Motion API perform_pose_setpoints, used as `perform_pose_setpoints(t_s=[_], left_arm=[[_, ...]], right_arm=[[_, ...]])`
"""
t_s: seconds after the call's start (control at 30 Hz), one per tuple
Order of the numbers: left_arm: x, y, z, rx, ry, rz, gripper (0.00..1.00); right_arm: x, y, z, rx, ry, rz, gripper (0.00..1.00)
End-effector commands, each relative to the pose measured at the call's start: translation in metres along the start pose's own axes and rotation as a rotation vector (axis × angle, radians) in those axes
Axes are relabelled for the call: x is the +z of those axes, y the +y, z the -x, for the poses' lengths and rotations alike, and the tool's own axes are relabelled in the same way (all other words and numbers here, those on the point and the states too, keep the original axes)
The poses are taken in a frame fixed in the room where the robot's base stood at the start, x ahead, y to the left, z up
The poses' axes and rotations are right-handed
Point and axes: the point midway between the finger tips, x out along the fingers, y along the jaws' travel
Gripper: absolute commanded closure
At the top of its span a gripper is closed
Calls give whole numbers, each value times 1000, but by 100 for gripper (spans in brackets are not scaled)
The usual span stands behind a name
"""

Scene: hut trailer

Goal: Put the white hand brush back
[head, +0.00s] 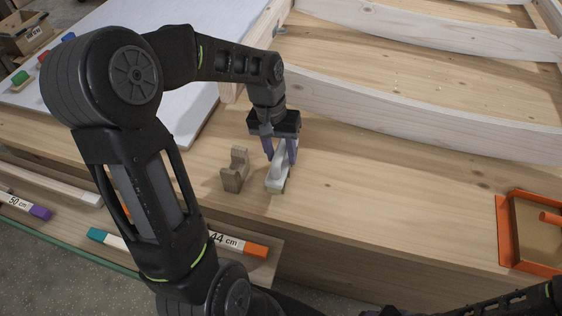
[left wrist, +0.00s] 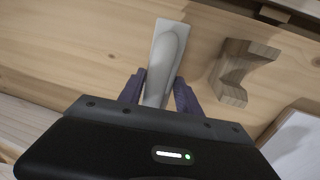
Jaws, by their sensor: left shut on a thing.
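The white hand brush (head: 276,178) is on or just above the wooden bench top, with its handle between the purple fingers of my left gripper (head: 280,152). In the left wrist view the pale brush (left wrist: 168,58) runs away from the gripper (left wrist: 160,92), which is shut on it. I cannot tell whether the brush touches the bench. A small notched wooden block (head: 235,170) stands just left of the brush, apart from it. The block also shows in the left wrist view (left wrist: 238,72), to the right of the brush. My right gripper is not visible.
Curved pale wooden beams (head: 420,105) lie behind the gripper. An orange-rimmed tray (head: 505,235) is at the right. Labelled sticks with coloured ends (head: 255,249) lie on a lower ledge in front. A white board (head: 130,60) is at the back left. The bench right of the brush is clear.

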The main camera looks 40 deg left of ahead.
Motion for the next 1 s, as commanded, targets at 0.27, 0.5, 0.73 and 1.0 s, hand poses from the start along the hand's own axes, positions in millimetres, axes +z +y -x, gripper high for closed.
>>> perform_pose_setpoints(t_s=[0.27,0.5,0.73,1.0], left_arm=[[1,-4,-22,0,-4,1,100],[0,-6,-37,0,1,-1,100],[0,-6,-39,0,1,-1,100],[0,-6,-39,0,0,0,42]], right_arm=[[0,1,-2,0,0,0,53],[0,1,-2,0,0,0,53],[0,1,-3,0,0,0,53],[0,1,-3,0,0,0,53]])
